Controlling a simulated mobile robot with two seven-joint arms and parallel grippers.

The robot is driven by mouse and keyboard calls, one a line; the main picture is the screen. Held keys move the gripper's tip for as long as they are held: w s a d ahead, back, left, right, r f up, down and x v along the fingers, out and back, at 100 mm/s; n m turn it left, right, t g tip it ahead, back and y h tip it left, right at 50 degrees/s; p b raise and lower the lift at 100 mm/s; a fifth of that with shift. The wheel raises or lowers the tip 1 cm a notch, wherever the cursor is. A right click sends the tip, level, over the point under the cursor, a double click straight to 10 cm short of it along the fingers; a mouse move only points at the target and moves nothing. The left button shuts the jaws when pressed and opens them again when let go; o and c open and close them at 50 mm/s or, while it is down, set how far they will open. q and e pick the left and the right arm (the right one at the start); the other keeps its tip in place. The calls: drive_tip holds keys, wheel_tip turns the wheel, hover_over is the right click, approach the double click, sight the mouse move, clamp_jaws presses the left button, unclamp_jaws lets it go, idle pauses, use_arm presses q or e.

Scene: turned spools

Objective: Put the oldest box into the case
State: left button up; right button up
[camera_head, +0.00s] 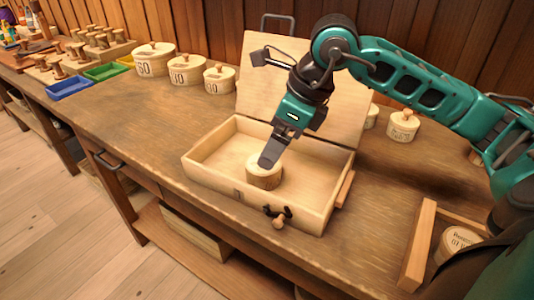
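The case (206,178) is a pale wooden box that stands open on the workbench, its lid (253,92) tilted up at the back. A round pale wooden box (264,180) is inside the case, near the middle of its floor. My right gripper (269,160) reaches down into the case onto the top of this box. Its fingers are seen edge-on and cover the lid's middle, so I cannot tell whether they grip it. Any writing on this box is hidden or unreadable. My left gripper is not in view.
Lidded round boxes with markings (154,60), (187,70) and (219,80) stand left of the lid. Another round box (403,125) stands to its right. A wooden frame (418,245) with a round box (458,242) is at lower right. Coloured trays (69,87) and spools are far left.

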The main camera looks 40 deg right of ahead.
drive_tip(key=v, duration=0.5)
drive_tip(key=shift+r, duration=0.1)
drive_tip(key=shift+s, duration=0.1)
idle(0.4)
